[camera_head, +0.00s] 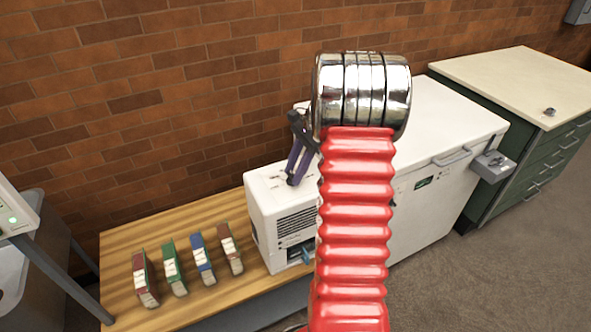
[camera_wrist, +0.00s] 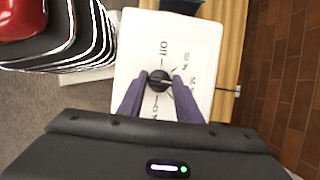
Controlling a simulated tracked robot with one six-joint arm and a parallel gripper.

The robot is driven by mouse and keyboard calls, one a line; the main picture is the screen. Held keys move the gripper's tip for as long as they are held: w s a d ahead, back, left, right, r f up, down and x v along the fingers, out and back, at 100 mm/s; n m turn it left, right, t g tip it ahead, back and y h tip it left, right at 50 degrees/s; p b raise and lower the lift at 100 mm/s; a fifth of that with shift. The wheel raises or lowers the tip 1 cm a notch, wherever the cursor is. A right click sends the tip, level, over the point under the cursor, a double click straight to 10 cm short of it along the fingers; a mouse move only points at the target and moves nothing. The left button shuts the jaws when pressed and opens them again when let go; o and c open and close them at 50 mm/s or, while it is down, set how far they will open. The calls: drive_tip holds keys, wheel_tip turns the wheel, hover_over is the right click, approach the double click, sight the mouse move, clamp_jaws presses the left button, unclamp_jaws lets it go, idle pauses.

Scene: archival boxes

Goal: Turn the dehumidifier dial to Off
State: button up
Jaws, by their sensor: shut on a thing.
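The white dehumidifier (camera_head: 285,210) stands on the right end of a wooden bench, with a dark louvred grille on its front. Its top panel (camera_wrist: 203,40) fills the middle of the wrist view. The black round dial (camera_wrist: 158,84) sits there among printed marks, with the word Off (camera_wrist: 163,49) above it in that view. My gripper (camera_head: 294,181) reaches down onto the dehumidifier's top. Its purple fingers lie on both sides of the dial, shut on it. The fingers hide the dial in the head view. I cannot tell for sure which mark the dial points to.
Several coloured archival boxes (camera_head: 202,259) stand on the wooden bench (camera_head: 118,243) left of the dehumidifier. A white chest freezer (camera_head: 455,120) is close on its right, then a green drawer cabinet (camera_head: 545,165). A brick wall (camera_head: 180,100) runs behind. My red arm hides part of the freezer.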

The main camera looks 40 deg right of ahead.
drive_tip(key=shift+c, duration=1.4)
drive_tip(key=shift+n, duration=0.3)
drive_tip(key=n+g, duration=0.1)
drive_tip(key=n, duration=0.2)
drive_tip(key=shift+w+g, duration=0.15)
drive_tip(key=shift+g, duration=0.15)
drive_tip(key=n, duration=0.2)
drive_tip(key=n+g, duration=0.1)
drive_tip(key=n, duration=0.1)
drive_tip(key=shift+w+n+g, duration=0.15)
drive_tip(key=shift+n+g, duration=0.15)
drive_tip(key=shift+n, duration=0.1)
drive_tip(key=n, duration=0.2)
drive_tip(key=n+g+h, duration=0.1)
drive_tip(key=n, duration=0.2)
drive_tip(key=shift+w+a+g+h, duration=0.15)
drive_tip(key=shift+a+g+h, duration=0.05)
drive_tip(key=shift+g+h, duration=0.1)
drive_tip(key=n+h, duration=0.1)
drive_tip(key=n, duration=0.3)
drive_tip(key=shift+g, duration=0.3)
drive_tip(key=shift+a+n, duration=0.1)
drive_tip(key=shift+n, duration=0.3)
drive_tip(key=o, duration=1)
